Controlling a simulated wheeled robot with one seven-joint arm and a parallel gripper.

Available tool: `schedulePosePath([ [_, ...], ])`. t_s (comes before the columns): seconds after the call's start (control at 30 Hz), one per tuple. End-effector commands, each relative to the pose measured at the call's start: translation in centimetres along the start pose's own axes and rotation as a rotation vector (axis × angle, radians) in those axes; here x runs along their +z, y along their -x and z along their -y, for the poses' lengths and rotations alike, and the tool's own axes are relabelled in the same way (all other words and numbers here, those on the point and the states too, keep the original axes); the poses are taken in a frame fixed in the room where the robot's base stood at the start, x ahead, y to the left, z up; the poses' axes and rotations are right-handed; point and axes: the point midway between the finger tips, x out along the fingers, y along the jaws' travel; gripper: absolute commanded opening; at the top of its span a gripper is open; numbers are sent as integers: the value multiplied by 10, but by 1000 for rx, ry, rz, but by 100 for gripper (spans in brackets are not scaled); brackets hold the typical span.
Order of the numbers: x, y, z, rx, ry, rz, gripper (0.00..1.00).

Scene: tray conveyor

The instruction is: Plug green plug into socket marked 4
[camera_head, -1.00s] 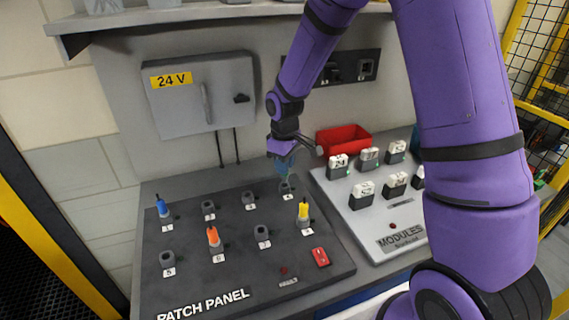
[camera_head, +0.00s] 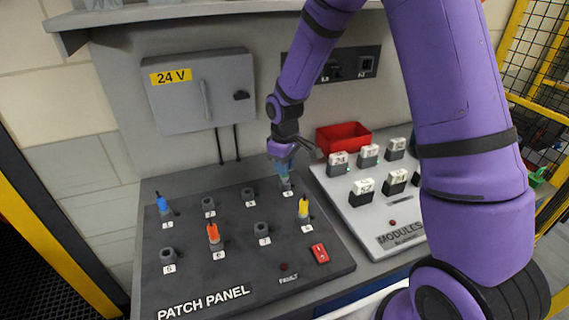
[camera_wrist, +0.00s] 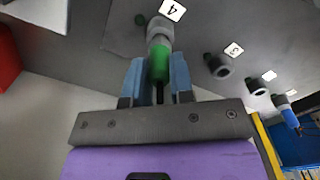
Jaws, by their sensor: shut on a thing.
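My gripper (camera_wrist: 158,85) is shut on the green plug (camera_wrist: 158,63), which sits between its two blue fingers. In the wrist view the plug is in line with the grey socket marked 4 (camera_wrist: 160,32), and its far end meets the socket's mouth. I cannot tell how deep it is in. In the head view my gripper (camera_head: 284,169) is right above socket 4 at the back right of the patch panel (camera_head: 190,278). The fingers mostly hide the plug there.
A blue plug (camera_head: 163,206), an orange plug (camera_head: 213,234) and a yellow plug (camera_head: 303,208) stand in other sockets. A red switch (camera_head: 320,253) is at the panel's right. The modules board (camera_head: 385,235) and a red bin (camera_head: 343,137) are to the right.

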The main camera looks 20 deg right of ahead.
Motion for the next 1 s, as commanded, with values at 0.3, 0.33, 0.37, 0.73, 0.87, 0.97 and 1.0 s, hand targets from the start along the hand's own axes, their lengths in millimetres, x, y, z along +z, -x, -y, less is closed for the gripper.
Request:
schedulePosePath([
  [0.3, 0, -7, 0, -1, 0, 1, 0],
  [0.33, 0, -8, 0, -1, 0, 1, 0],
  [0.37, 0, -8, 0, -1, 1, 1, 0],
  [0.73, 0, -13, 0, 0, 1, 1, 52],
  [0.87, 0, -13, 0, 0, 1, 1, 52],
  [0.97, 0, -13, 0, 0, 0, 1, 52],
  [1.0, 0, -12, 0, 0, 0, 0, 52],
])
